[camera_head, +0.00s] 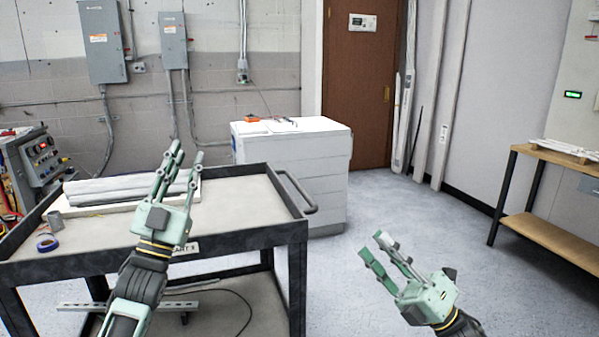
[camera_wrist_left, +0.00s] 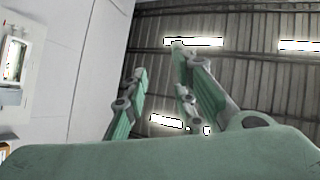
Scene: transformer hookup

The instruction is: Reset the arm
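My left gripper (camera_head: 183,160) is raised over the cart in the head view, its fingers pointing up and apart with nothing between them. Its fingers also show in the left wrist view (camera_wrist_left: 160,85), spread apart against the wall and ceiling. My right gripper (camera_head: 384,246) is at the lower right of the head view, over open floor. Its fingers point up and to the left, with a gap between them and nothing held.
A black-framed cart (camera_head: 262,238) stands below my left gripper, carrying a tray of grey bars (camera_head: 112,190) and a blue tape roll (camera_head: 47,243). A white cabinet (camera_head: 318,172) stands behind it. A wooden workbench (camera_head: 552,238) is at right. Floor between is clear.

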